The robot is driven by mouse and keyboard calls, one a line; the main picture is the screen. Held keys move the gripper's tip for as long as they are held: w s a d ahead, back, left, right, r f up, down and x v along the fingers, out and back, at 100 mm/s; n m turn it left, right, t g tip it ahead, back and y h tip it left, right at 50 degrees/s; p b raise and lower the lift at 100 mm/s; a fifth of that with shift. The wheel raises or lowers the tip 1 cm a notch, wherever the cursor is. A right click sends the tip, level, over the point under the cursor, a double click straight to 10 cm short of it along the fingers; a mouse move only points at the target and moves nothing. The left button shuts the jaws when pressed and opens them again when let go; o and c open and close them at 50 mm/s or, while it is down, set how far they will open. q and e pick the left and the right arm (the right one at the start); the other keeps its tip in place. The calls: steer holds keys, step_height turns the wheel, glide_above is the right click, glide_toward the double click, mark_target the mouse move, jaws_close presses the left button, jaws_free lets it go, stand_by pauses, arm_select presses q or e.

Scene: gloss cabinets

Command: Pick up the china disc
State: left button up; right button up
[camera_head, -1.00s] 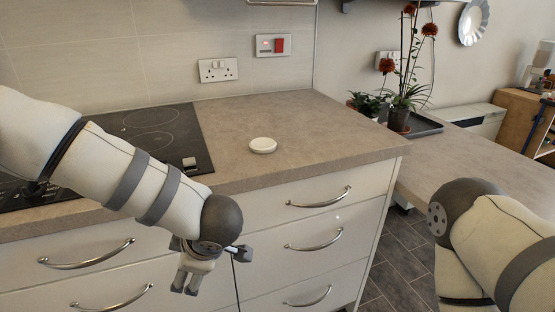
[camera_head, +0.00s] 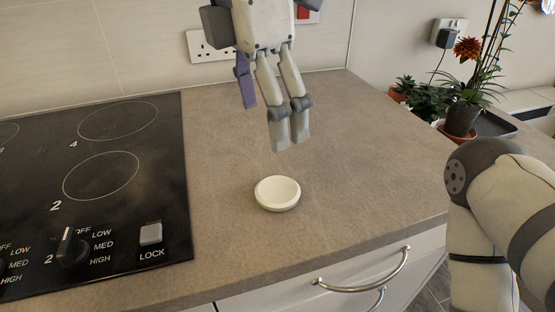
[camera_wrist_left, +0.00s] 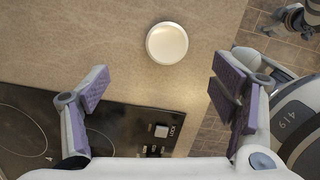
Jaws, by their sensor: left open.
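The china disc (camera_head: 278,193) is a small, round, white, shallow piece lying flat on the worktop, right of the hob. It also shows at the top middle of the left wrist view (camera_wrist_left: 167,43). My left gripper (camera_head: 290,141) points down above the worktop. In the head view its fingertips appear just above the disc, apart from it. In the left wrist view its fingers (camera_wrist_left: 162,82) are spread wide with nothing between them, and the disc lies beyond the tips. My right arm shows at the right of the head view; its gripper is not seen.
The black hob (camera_head: 95,190) with its knob (camera_head: 72,247) lies to the left. Potted plants (camera_head: 462,118) stand at the back right. The worktop (camera_head: 370,165) around the disc is clear. A drawer handle (camera_head: 365,277) is below the front edge.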

mark_target(277, 189)
arm_select(q)
steer(key=f, duration=0.1)
steer(key=s+f, duration=0.1)
steer(key=f, duration=0.1)
steer(key=shift+s+d+f, duration=0.15)
steer(key=shift+s+f, duration=0.1)
steer(key=shift+f, duration=0.1)
steer(key=f, duration=0.7)
steer(key=shift+w+d, duration=0.25)
steer(key=shift+d, duration=0.15)
steer(key=shift+w+f, duration=0.15)
steer(key=shift+f, duration=0.15)
steer(key=c, duration=1.2)
